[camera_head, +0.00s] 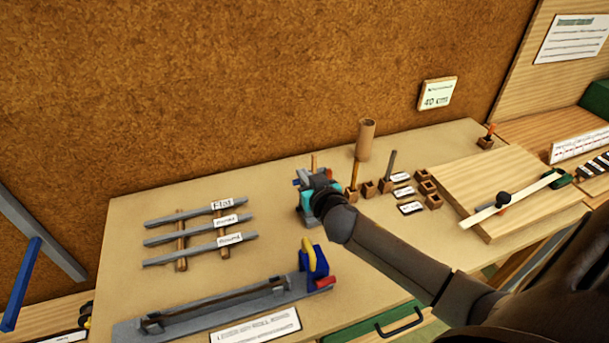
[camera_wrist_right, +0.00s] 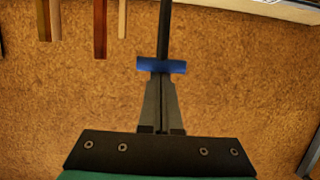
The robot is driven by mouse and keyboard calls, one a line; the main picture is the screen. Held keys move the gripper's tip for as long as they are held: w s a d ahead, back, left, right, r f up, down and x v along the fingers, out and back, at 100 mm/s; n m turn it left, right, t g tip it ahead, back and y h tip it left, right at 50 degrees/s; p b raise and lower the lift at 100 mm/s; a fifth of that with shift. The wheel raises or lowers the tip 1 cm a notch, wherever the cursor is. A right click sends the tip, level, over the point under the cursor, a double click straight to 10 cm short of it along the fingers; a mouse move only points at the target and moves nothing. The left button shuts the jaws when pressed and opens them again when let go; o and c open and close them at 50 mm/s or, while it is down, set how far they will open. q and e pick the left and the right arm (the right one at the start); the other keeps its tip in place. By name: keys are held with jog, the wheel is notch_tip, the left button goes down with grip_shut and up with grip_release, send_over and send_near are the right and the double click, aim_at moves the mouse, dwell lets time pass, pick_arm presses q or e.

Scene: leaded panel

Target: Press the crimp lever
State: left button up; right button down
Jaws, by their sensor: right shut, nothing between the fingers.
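My right gripper (camera_head: 312,190) is over the middle of the workbench, its arm coming in from the lower right. It hides much of a small grey and blue device (camera_head: 298,181) at its tip. In the right wrist view the fingers (camera_wrist_right: 162,95) are shut and empty. A short blue crossbar (camera_wrist_right: 162,66) on a dark rod (camera_wrist_right: 165,25) shows at the fingertips; I cannot tell whether they touch it. No part is labelled as the crimp lever, and I cannot tell whether this bar is it. My left gripper is out of view.
A grey rail tool (camera_head: 215,306) with a blue block (camera_head: 314,262) and yellow handle (camera_head: 308,244) lies in front. Labelled grey bars (camera_head: 190,236) lie left. Small wooden holders (camera_head: 386,186) and a cardboard tube (camera_head: 365,139) stand just right. A wooden board (camera_head: 530,205) lies farther right.

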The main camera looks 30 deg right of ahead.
jog(key=s+a+f+t+h+b, duration=0.1)
jog(key=s+f+t+b, duration=0.1)
jog(key=s+b, duration=0.3)
jog(key=b, duration=0.4)
jog(key=shift+s+f, duration=0.2)
dwell(0.3)
notch_tip(320, 180, up, 4)
jog(key=w+p, duration=0.2)
jog(key=p, duration=0.1)
jog(key=f+v, duration=0.1)
jog(key=v, duration=0.8)
jog(key=shift+s+f+t, duration=0.3)
jog(key=shift+t, duration=0.1)
